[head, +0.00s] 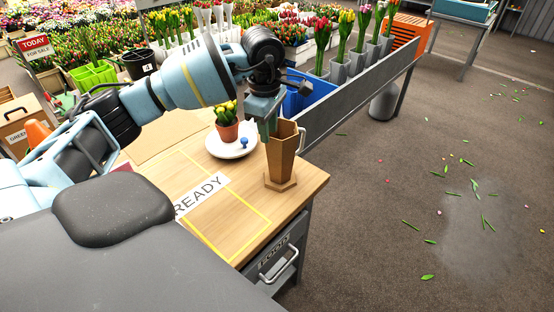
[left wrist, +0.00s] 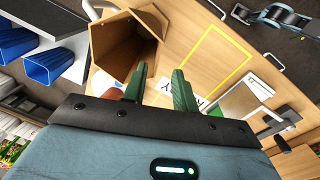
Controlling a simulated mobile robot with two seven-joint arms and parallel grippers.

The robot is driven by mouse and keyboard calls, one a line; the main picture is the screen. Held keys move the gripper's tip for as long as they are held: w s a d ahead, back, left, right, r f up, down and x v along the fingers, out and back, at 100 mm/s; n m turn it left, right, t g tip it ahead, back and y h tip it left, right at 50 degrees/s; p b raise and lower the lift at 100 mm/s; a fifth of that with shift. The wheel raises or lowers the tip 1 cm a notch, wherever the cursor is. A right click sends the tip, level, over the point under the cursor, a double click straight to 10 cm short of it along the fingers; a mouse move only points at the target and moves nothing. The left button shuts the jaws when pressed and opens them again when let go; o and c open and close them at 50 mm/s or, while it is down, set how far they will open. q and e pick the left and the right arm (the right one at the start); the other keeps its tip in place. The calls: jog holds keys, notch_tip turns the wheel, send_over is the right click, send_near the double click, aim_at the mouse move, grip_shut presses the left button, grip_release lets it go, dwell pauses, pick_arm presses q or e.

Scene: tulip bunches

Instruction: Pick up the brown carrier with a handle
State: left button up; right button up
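The brown carrier (head: 281,160), a tall six-sided open-topped holder, stands upright on the wooden table. Its pale handle (head: 301,138) is on the right side, away from my gripper. My left gripper (head: 268,122) points down at the left side of the carrier's rim and hides part of it. In the left wrist view, the carrier (left wrist: 108,48) shows its open mouth and appears empty. The green fingers of the gripper (left wrist: 160,80) are apart with nothing held between them. I cannot tell whether they touch the rim.
A potted tulip (head: 227,131) stands on a white saucer (head: 215,148) beside a small blue object (head: 244,142). A yellow outline (head: 240,217) marked READY lies clear on the table. A grey trough wall (head: 345,112) with flower buckets rises behind the carrier.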

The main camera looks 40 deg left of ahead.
aim_at(271, 155)
pick_arm(q)
jog(key=shift+w+a+f, duration=0.1)
jog(key=shift+w+f, duration=0.1)
jog(key=shift+f, duration=1.15)
jog(key=shift+w+f, duration=0.15)
jog(key=shift+f, duration=1.2)
jog(key=shift+w+a+f, duration=0.1)
jog(key=shift+w+f, duration=0.1)
jog(key=shift+f, duration=1.15)
grip_shut()
